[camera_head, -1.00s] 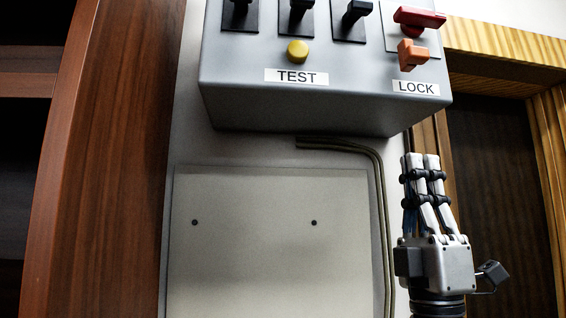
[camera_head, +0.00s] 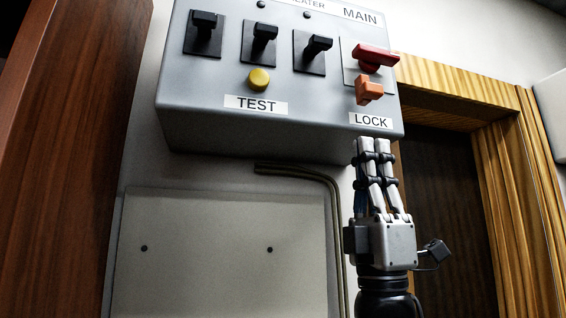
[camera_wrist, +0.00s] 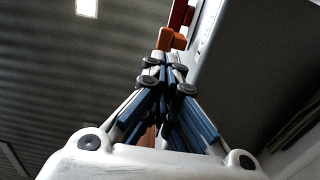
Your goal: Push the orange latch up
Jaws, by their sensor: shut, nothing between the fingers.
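The orange latch (camera_head: 368,90) is on the front of the grey control box, above the LOCK label (camera_head: 370,121) and just under a red handle (camera_head: 376,57). My gripper (camera_head: 373,143) points upward with its fingers together and empty. Its tips are below the LOCK label, near the box's lower edge, with a gap to the latch in the head view. In the wrist view the orange latch (camera_wrist: 172,39) shows just beyond my fingertips (camera_wrist: 165,54), with the red handle (camera_wrist: 182,14) behind it. I cannot tell the exact distance there.
The grey box (camera_head: 300,110) also carries several black switches (camera_head: 264,42) and a yellow button (camera_head: 259,79) over a TEST label (camera_head: 256,104). A bent conduit (camera_head: 300,171) runs below the box, left of my gripper. A wooden door frame (camera_head: 480,110) stands to the right.

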